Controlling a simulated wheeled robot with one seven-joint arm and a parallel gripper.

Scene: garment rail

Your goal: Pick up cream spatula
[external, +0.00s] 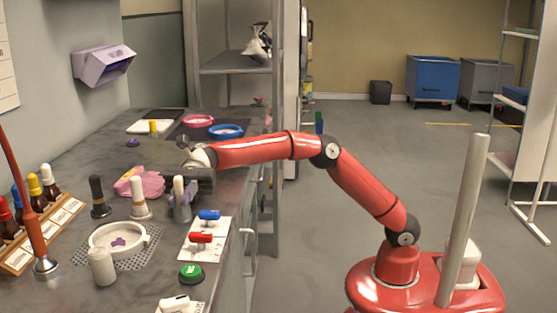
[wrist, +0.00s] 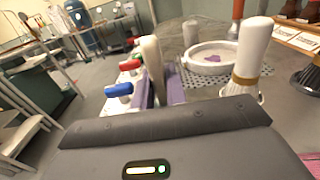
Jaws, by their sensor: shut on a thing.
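The cream spatula (external: 179,188) stands upright with its cream handle up, at a grey-purple holder (external: 183,213) on the counter. In the wrist view its handle (wrist: 152,62) rises just beyond the dark edge of my gripper's body, with purple holder parts on both sides. My gripper (external: 186,183) is low over the counter, right at the handle, and is shut on the spatula. Its fingertips and the spatula's lower end are hidden.
A white-handled brush (external: 140,192) and a dark brush (external: 98,195) stand to the left. A pink cloth (external: 140,183) lies behind them. A white round dish (external: 118,240) is in front. Blue (external: 209,215) and red (external: 201,238) valves sit to the right.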

